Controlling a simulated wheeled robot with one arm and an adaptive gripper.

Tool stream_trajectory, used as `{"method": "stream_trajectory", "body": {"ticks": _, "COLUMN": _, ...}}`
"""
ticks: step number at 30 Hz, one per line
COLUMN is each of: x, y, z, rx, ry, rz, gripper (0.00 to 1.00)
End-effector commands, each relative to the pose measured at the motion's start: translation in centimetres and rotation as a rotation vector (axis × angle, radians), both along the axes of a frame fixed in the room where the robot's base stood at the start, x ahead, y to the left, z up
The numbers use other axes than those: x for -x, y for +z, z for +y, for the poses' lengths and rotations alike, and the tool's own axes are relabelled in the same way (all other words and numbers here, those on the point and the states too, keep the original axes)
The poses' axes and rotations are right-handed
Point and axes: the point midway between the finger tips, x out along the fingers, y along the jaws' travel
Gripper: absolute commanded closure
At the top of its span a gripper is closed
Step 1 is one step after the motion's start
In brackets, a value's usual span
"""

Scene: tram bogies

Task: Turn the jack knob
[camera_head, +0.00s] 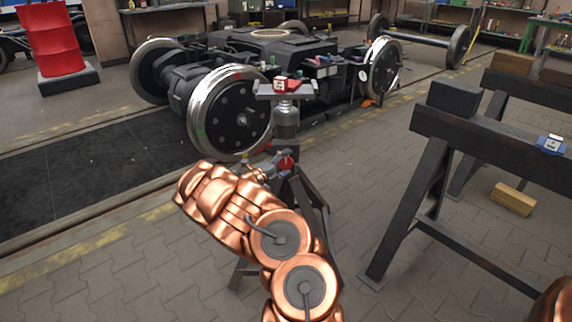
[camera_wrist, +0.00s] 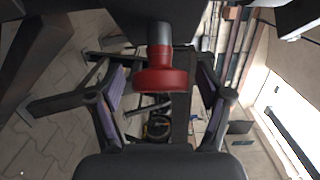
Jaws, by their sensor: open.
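The jack knob (camera_head: 286,161) is red and round, on the side of a dark jack stand in the middle of the head view. In the wrist view the knob (camera_wrist: 160,79) hangs on a short grey shaft, upper centre. My gripper (camera_wrist: 160,92) is open, with one finger on each side of the knob and visible gaps to both. In the head view my gripper (camera_head: 268,170) reaches the stand beside the knob, partly hidden by my copper arm. The jack's grey column (camera_head: 286,120) rises above, carrying a plate with a red and white piece on top.
A tram bogie (camera_head: 285,60) with large steel wheels stands behind the jack. A dark trestle (camera_head: 490,135) is at right, with a blue item (camera_head: 551,144) on it and a wooden block (camera_head: 514,199) on the floor. A red barrel (camera_head: 52,38) stands far left. Paving between arm and trestle is clear.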

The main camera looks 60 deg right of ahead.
Motion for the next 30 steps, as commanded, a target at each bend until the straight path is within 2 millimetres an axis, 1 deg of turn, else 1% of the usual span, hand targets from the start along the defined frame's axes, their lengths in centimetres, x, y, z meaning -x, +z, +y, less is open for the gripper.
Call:
{"method": "stream_trajectory", "body": {"ticks": 5, "x": 0.03, "y": 0.0, "z": 0.0, "rx": 0.0, "ry": 0.0, "rz": 0.0, "gripper": 0.22}}
{"method": "stream_trajectory", "body": {"ticks": 6, "x": 0.03, "y": 0.01, "z": 0.01, "rx": 0.0, "ry": -0.001, "rz": 0.0, "gripper": 0.25}}
{"method": "stream_trajectory", "body": {"ticks": 21, "x": 0.03, "y": -0.02, "z": 0.03, "rx": 0.0, "ry": -0.001, "rz": 0.001, "gripper": 0.77}}
{"method": "stream_trajectory", "body": {"ticks": 23, "x": 0.03, "y": -0.02, "z": 0.03, "rx": 0.0, "ry": -0.001, "rz": 0.001, "gripper": 0.82}}
{"method": "stream_trajectory", "body": {"ticks": 30, "x": 0.01, "y": 0.1, "z": 0.04, "rx": -0.013, "ry": 0.0, "rz": -0.017, "gripper": 0.82}}
